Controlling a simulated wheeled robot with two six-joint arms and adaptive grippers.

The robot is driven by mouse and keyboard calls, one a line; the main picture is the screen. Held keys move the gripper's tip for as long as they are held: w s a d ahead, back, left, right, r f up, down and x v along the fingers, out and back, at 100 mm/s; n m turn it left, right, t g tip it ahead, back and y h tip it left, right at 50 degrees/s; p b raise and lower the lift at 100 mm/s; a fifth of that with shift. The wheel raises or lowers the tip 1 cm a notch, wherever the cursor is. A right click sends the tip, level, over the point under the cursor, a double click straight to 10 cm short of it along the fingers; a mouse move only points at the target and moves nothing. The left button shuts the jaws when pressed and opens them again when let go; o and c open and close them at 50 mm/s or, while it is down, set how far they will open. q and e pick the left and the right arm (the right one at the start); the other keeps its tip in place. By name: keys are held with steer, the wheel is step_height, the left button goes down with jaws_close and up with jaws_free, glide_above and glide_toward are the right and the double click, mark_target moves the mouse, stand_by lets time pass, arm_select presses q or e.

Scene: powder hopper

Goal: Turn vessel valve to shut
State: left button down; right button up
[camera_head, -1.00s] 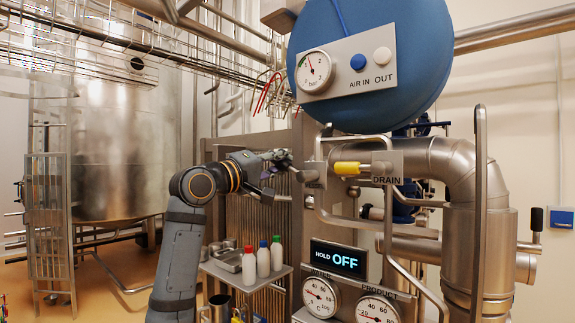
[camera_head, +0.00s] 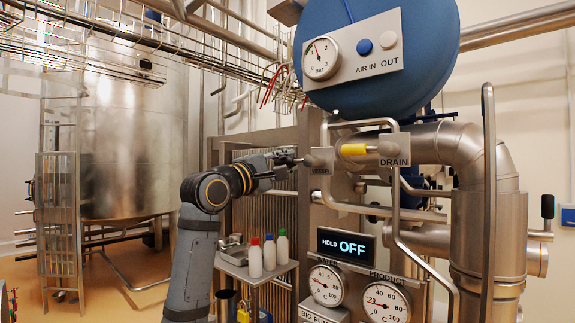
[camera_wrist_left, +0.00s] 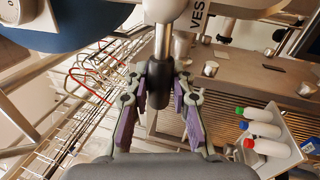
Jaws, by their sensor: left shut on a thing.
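The vessel valve (camera_head: 321,161) sits on the pipework left of the drain plate, with its lettered plate partly visible. In the left wrist view its dark handle grip (camera_wrist_left: 157,84) stands on a short metal stem below the plate lettered "VES". My left gripper (camera_head: 286,160) reaches it from the left in the head view, with the handle pointing toward it. In the left wrist view the left gripper (camera_wrist_left: 158,92) has its purple-padded fingers on both sides of the dark grip, shut on it. The fingers hide part of the grip. My right gripper is not in view.
The drain valve's yellow handle (camera_head: 354,150) is close on the right. A bent pipe (camera_head: 397,215) runs in front of the panel. The display (camera_head: 346,243) reads "HOLD OFF". Below left, a shelf (camera_head: 232,268) carries several bottles. A blue vessel (camera_head: 425,60) hangs above.

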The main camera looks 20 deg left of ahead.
arm_select(q)
steer(key=shift+w+f+g, duration=0.2)
steer(key=shift+f+g, duration=0.1)
steer(key=shift+f, duration=0.45)
steer(key=c, duration=1.2)
jaws_free()
steer(key=shift+s+r, duration=0.15)
steer(key=shift+s, duration=0.05)
steer(key=shift+a+r, duration=0.1)
steer(key=shift+v, duration=5.95)
